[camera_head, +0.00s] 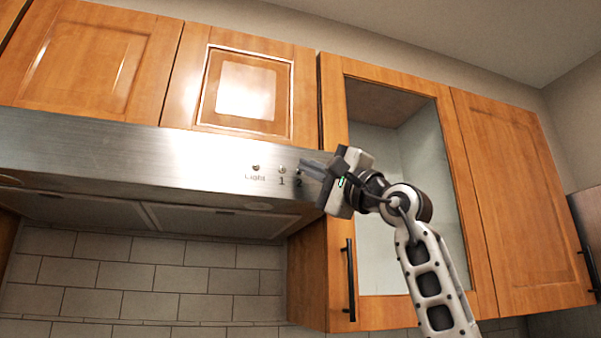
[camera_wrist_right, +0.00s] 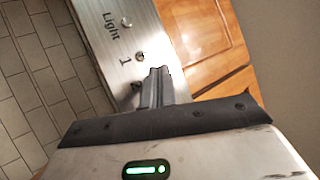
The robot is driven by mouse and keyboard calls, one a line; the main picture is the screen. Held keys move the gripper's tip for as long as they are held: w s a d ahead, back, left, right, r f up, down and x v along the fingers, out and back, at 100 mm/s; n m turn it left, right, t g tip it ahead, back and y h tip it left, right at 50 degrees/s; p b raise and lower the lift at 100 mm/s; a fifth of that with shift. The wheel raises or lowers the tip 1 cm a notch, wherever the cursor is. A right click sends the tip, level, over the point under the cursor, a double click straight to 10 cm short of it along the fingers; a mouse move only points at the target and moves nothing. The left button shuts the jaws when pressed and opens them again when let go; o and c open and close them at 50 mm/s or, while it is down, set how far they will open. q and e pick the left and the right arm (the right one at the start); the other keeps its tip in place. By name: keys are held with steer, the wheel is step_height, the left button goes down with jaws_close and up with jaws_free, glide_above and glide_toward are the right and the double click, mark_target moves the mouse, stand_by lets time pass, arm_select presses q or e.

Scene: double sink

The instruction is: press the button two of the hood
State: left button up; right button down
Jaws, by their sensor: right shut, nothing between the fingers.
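The range hood (camera_head: 130,150) is a brushed steel canopy under the wall cabinets. Its front face carries a button marked Light (camera_head: 256,168) and a button marked 1 (camera_head: 282,170). They also show in the right wrist view, the Light button (camera_wrist_right: 127,20) and button 1 (camera_wrist_right: 140,56). The label 2 (camera_head: 299,183) is partly visible; button two itself is hidden behind my right gripper's fingers. My right gripper (camera_head: 304,166) is shut and empty, its fingertips at the hood face over that spot. I cannot tell whether they touch. My left gripper is out of view.
Wooden cabinets (camera_head: 240,88) run above the hood. A glass-fronted cabinet (camera_head: 400,200) with a dark vertical handle (camera_head: 350,280) stands just right of the hood, behind my right arm.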

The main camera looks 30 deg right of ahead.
steer(key=shift+s, duration=0.15)
steer(key=s+b, duration=0.1)
steer(key=s, duration=0.1)
steer(key=s+a+b, duration=0.1)
steer(key=s, duration=0.2)
steer(key=shift+s+a, duration=0.2)
steer(key=shift+s, duration=0.1)
stand_by(0.6)
